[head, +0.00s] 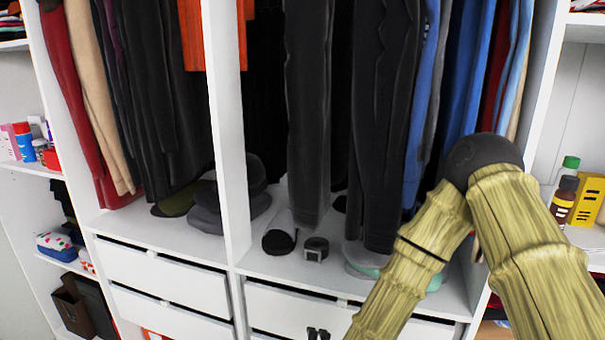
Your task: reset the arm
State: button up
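My arm (425,247) shows at the right of the head view, in a yellow-green bamboo-like pattern with a dark rounded joint. It is bent at that joint, and one part slants down and left in front of the wardrobe. The two dark tips of my gripper (318,333) just show at the bottom edge, in front of a white drawer. The rest of the gripper is cut off below the frame. I cannot tell how far apart its fingers are or whether they hold anything.
The open white wardrobe has hanging clothes (384,110) and an upright divider (228,150). A dark cap (279,242) and a coiled belt (316,249) lie on its floor. White drawers (165,282) are below. Bottles (563,198) stand on the right shelf, close to my arm.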

jog(key=s+d+f+n+g, duration=0.3)
jog(key=s+d+f+n, duration=0.25)
jog(key=s+f, duration=0.3)
jog(key=s+d+f+n+g, duration=0.35)
jog(key=s+f+n, duration=0.3)
jog(key=f, duration=0.25)
jog(key=s+d+f+n+g, duration=0.2)
jog(key=s+d, duration=0.3)
jog(key=s, duration=0.3)
jog(key=s+d+f+n+g, duration=0.3)
jog(key=s+d+n, duration=0.2)
jog(key=s, duration=0.3)
jog(key=shift+s+d+h+b, duration=0.35)
jog(key=shift+d+h, duration=0.05)
jog(key=shift+d, duration=0.2)
